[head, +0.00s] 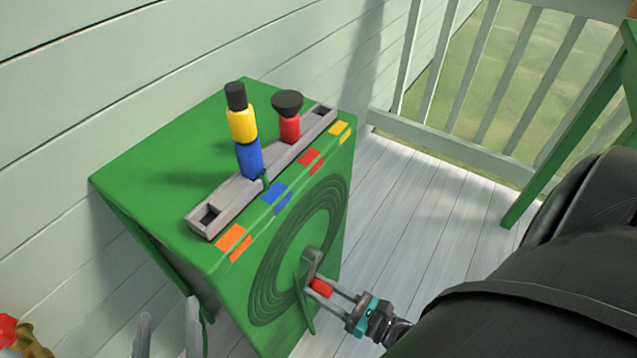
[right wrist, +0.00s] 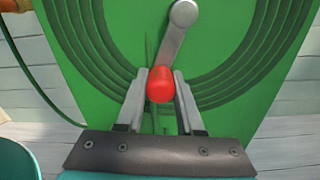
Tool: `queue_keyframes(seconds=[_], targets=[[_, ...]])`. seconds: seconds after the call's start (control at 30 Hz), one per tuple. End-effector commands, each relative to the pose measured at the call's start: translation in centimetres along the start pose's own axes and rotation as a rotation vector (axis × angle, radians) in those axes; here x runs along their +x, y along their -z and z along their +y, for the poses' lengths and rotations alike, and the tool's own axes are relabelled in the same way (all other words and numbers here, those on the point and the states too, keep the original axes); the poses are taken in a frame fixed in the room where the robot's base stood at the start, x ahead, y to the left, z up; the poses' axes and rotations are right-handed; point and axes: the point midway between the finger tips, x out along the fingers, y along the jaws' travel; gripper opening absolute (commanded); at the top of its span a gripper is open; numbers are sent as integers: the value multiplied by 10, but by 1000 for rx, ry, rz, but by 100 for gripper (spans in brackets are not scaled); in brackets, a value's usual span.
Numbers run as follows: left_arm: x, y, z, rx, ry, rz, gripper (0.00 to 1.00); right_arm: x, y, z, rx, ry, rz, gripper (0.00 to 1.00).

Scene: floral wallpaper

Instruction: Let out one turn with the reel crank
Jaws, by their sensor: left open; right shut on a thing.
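A green reel box (head: 150,150) stands on the deck, with a coiled green hose (head: 265,285) on its front face. The grey crank arm (head: 313,262) sits on that face and carries a red knob (head: 322,287). In the right wrist view the crank arm (right wrist: 178,38) points down, slightly left, with the red knob (right wrist: 160,85) at its lower end. My right gripper (right wrist: 160,78) is shut on the knob, one finger on each side. It also shows in the head view (head: 318,286). My left gripper (head: 168,308) is open and empty, left of the box's front.
A grey tray (head: 225,198) on the box top holds a blue, yellow and black fitting (head: 243,125) and a red and black one (head: 289,115). Coloured tags line the edge. A red and brass tap (head: 12,335) is at lower left. Railing and green post stand right.

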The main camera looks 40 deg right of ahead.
Motion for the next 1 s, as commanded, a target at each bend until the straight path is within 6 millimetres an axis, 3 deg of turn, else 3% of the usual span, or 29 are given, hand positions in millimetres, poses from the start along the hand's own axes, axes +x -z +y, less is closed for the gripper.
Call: queue_keyframes(seconds=[0.6, 0.63, 0.87, 1.0], targets=[[0, 0, 0, 0, 0, -1, 76, -1, 0, -4, -47, 1, 0, 0], [0, 0, 0, 0, 0, -1, 76, -1, 0, -5, -46, 1, 0, 38], [0, 0, 0, 0, 0, 0, 76, 0, 0, -4, -44, 0, -1, 64], [0, 0, 0, 0, 0, 0, 76, 0, 0, -4, -44, 0, 0, 66]])
